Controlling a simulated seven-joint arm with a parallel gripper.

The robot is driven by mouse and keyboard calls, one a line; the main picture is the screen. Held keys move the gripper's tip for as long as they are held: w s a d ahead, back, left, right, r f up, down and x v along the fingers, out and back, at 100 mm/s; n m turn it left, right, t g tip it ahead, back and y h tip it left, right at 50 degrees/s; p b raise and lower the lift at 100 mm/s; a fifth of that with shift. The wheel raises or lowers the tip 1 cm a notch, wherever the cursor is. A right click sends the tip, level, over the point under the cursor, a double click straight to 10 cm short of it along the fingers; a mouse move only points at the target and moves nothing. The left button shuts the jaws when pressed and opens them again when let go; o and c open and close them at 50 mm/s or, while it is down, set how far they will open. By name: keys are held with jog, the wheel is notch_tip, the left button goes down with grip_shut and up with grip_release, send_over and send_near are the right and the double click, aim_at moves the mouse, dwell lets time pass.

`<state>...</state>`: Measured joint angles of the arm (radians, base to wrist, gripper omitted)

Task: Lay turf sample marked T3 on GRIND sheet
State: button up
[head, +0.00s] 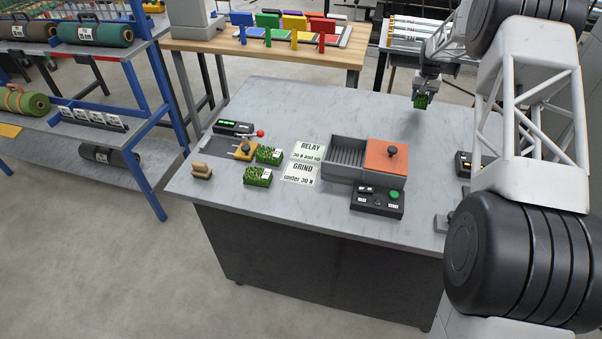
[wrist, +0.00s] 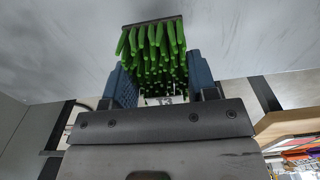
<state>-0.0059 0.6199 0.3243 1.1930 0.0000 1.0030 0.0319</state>
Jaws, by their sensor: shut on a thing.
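My gripper (head: 425,88) is shut on a green turf sample (head: 421,102) and holds it above the far right part of the grey table. In the wrist view the turf sample (wrist: 157,52) sits between the two blue fingers of my gripper (wrist: 161,78), and its small white label reads T3. The white GRIND sheet (head: 299,174) lies flat on the table, left of the middle, marked "under 30 N". No turf lies on it. My gripper is well to the right of and behind the sheet.
The RELAY sheet (head: 309,150) lies just behind the GRIND sheet. Two turf samples, one behind (head: 269,155) and one in front (head: 257,177), stand left of the sheets. A grey ribbed tray (head: 343,160) with an orange lid (head: 387,157) stands right. The table's far middle is clear.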

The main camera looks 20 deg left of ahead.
jog(key=shift+w+d+f, duration=0.25)
jog(key=shift+d, duration=0.15)
jog(key=shift+s+a+r, duration=0.35)
jog(key=shift+s+a, duration=0.15)
jog(key=shift+a, duration=0.25)
jog(key=shift+s+a+r, duration=0.1)
jog(key=shift+s+a, duration=0.4)
jog(key=shift+a, duration=0.05)
jog(key=s+a+r+m, duration=0.2)
jog(key=s+a+r, duration=0.1)
jog(key=s+a, duration=0.85)
jog(key=s+a+r+m, duration=0.25)
jog(key=s+a, duration=0.55)
jog(key=s, duration=0.6)
jog(key=s+a+f+m, duration=0.1)
jog(key=s+a+m, duration=0.1)
jog(key=s, duration=0.8)
jog(key=s+a+f+m, duration=0.1)
jog(key=s+a+m, duration=0.1)
jog(key=s, duration=0.8)
jog(key=s+a+f+m, duration=0.1)
jog(key=s+m, duration=0.3)
jog(key=s, duration=0.6)
jog(key=shift+s+a+f, duration=0.3)
jog(key=shift+s+a, duration=0.1)
jog(key=shift+a, duration=0.3)
jog(key=shift+s+f+m, duration=0.2)
jog(key=shift+s+m, duration=0.15)
jog(key=shift+m, duration=0.1)
jog(key=shift+w+a, duration=0.1)
